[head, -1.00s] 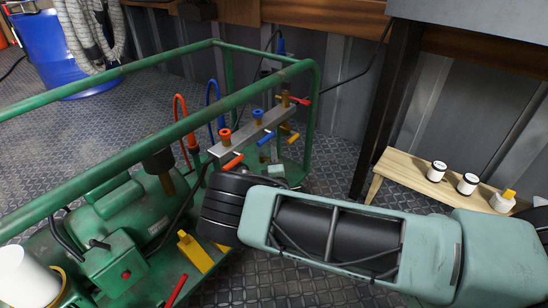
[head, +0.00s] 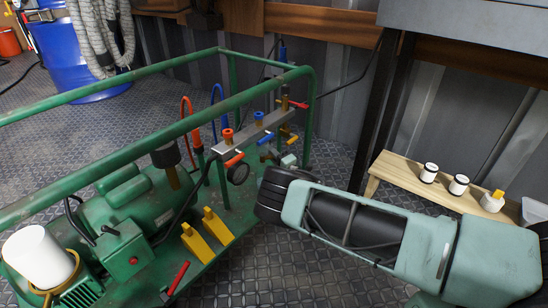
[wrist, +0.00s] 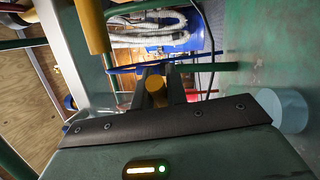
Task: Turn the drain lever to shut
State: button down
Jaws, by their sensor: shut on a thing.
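In the wrist view, my gripper (wrist: 155,84) has its two dark fingers closed on a round yellow end (wrist: 155,92), apparently the drain lever's handle. The handle's length and angle are hidden by the fingers. A thicker yellow cylinder (wrist: 91,25) hangs at the upper left, apart from the fingers. In the head view, my wrist hides the fingertips, low beside the right end of the green-framed unit. Above them, a grey manifold bar (head: 249,133) carries an orange-handled lever (head: 233,160), a blue-handled lever (head: 266,139) and a yellow-handled lever (head: 293,140).
The green tube frame (head: 186,124) surrounds a motor (head: 135,200) and two yellow wedge-shaped parts (head: 217,226). A wooden bench (head: 400,175) with white containers stands at the right. A blue barrel (head: 62,50) is at the back left. Tread-plate floor is open between the barrel and the frame.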

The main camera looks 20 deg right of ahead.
jog(key=shift+w+a+n+g+y+b, duration=0.1)
jog(key=shift+w+n+g+y+b, duration=0.1)
jog(key=shift+n+g+y, duration=0.65)
jog(key=shift+w+a+n+g+y+b, duration=0.15)
jog(key=shift+n+g+y, duration=0.35)
jog(key=shift+y, duration=0.6)
jog(key=shift+w+a+n+g+y+b, duration=0.1)
jog(key=shift+w+n+g+y, duration=0.1)
jog(key=shift+n+g+y, duration=0.5)
jog(key=shift+y, duration=0.35)
jog(key=c, duration=1.4)
grip_release()
